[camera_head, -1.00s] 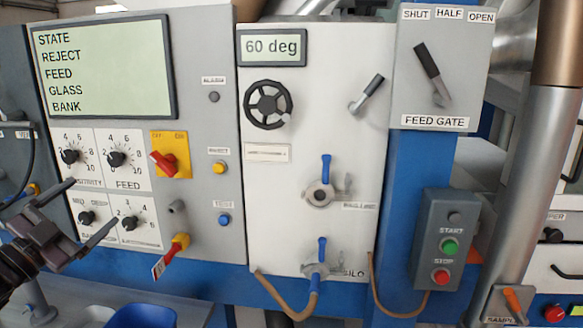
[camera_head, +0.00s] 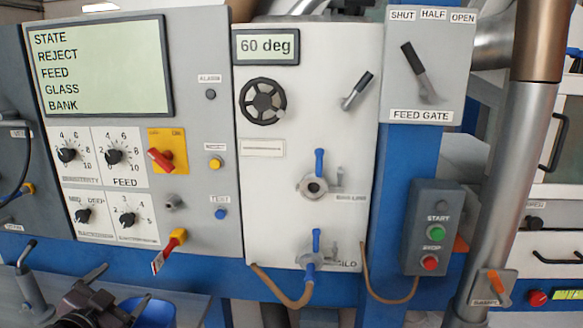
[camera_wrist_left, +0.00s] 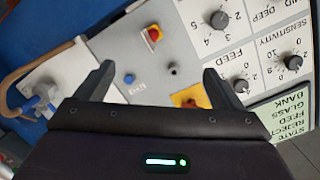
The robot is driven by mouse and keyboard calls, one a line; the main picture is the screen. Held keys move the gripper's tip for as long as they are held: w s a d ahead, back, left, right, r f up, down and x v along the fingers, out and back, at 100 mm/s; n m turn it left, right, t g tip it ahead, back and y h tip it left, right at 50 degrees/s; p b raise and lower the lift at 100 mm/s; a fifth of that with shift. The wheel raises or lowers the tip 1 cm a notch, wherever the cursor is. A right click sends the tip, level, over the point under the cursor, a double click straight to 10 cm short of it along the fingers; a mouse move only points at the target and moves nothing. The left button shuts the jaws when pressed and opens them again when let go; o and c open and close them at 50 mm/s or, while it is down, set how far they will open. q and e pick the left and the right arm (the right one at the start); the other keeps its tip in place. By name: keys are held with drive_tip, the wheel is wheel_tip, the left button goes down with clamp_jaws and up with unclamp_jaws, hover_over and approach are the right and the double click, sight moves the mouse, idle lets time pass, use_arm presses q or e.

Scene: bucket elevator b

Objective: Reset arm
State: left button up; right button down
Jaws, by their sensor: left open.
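My left gripper (camera_head: 117,291) is at the lower left of the head view, low in front of the panel and near the blue bin. Its two fingers are spread and nothing is between them. In the left wrist view the open fingers (camera_wrist_left: 157,82) point at the grey control panel (camera_wrist_left: 140,55), apart from it as far as I can tell. The panel's knobs, yellow switch plate and blue button show beyond the fingers. My right gripper is not in view.
The grey control panel (camera_head: 200,120) carries a screen (camera_head: 100,65), dials and a red-handled yellow switch (camera_head: 165,155). A white panel has a handwheel (camera_head: 263,102) and blue-handled valves. The feed gate lever (camera_head: 420,75) and start/stop box (camera_head: 434,225) are to the right. A blue bin (camera_head: 150,312) stands below.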

use_arm(q)
drive_tip(key=s+d+f+n+g+y, duration=0.15)
drive_tip(key=s+d+f+g, duration=0.3)
drive_tip(key=f, duration=0.45)
drive_tip(key=s+d+f+n+g, duration=0.1)
drive_tip(key=s+d+f+g, duration=0.25)
drive_tip(key=s, duration=0.25)
drive_tip(key=s+d+f+n+g+h, duration=0.1)
drive_tip(key=s+d+f+g, duration=0.1)
drive_tip(key=s+d, duration=0.3)
drive_tip(key=s+d+f+n+g, duration=0.2)
drive_tip(key=s+d+f, duration=0.1)
drive_tip(key=s, duration=0.4)
wheel_tip(320, 180, down, 29)
drive_tip(key=s+g, duration=0.2)
drive_tip(key=s+a+f+g, duration=0.1)
drive_tip(key=s+a+f, duration=0.2)
drive_tip(key=s+f, duration=1.6)
drive_tip(key=shift+s+a+f+m, duration=0.15)
drive_tip(key=shift+s+f+m, duration=0.2)
drive_tip(key=shift+s, duration=0.25)
